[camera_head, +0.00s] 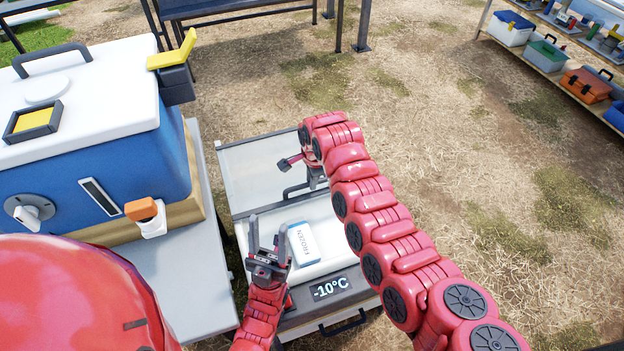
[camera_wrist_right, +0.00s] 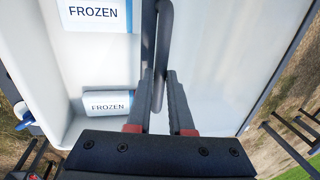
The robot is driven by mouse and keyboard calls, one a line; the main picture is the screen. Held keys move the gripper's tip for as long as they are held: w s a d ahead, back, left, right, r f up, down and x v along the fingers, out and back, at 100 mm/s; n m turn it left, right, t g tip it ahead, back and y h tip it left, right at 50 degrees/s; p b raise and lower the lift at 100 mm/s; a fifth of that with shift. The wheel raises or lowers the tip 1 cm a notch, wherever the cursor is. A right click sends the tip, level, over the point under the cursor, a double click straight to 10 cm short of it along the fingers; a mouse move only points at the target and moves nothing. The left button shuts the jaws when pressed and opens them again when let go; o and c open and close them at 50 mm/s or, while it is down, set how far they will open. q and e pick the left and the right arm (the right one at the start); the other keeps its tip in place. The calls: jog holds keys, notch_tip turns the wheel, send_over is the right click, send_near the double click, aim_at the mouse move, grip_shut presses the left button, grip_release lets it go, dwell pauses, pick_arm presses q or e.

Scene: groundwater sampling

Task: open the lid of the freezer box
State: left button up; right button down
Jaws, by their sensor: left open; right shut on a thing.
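The freezer box (camera_head: 333,310) stands at the centre, with a "-10°C" display on its front. Its pale lid (camera_head: 262,165) is raised at the back, and the white inside shows. A white and blue pack marked FROZEN (camera_head: 303,243) lies inside; two such packs show in the right wrist view (camera_wrist_right: 107,103). My right gripper (camera_head: 308,182) is shut on the dark lid handle (camera_wrist_right: 165,35), which runs between its fingers in the wrist view. My left gripper (camera_head: 268,238) is open and empty over the left part of the box, its fingers pointing up in the picture.
A blue and white cooler-like unit (camera_head: 125,160) with a dial stands on a grey surface (camera_head: 185,275) close on the left. A bench (camera_head: 240,10) is at the back. A shelf (camera_head: 545,55) with boxes is at the far right. Open ground lies right of the box.

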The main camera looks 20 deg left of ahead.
jog(key=shift+d, duration=0.1)
jog(key=c, duration=0.8)
grip_release()
jog(key=shift+r, duration=0.45)
notch_tip(320, 180, up, 11)
jog(key=s+d, duration=0.1)
jog(key=s, duration=0.1)
jog(key=shift+d+p, duration=0.15)
jog(key=shift+p, duration=0.3)
jog(key=shift+f, duration=0.1)
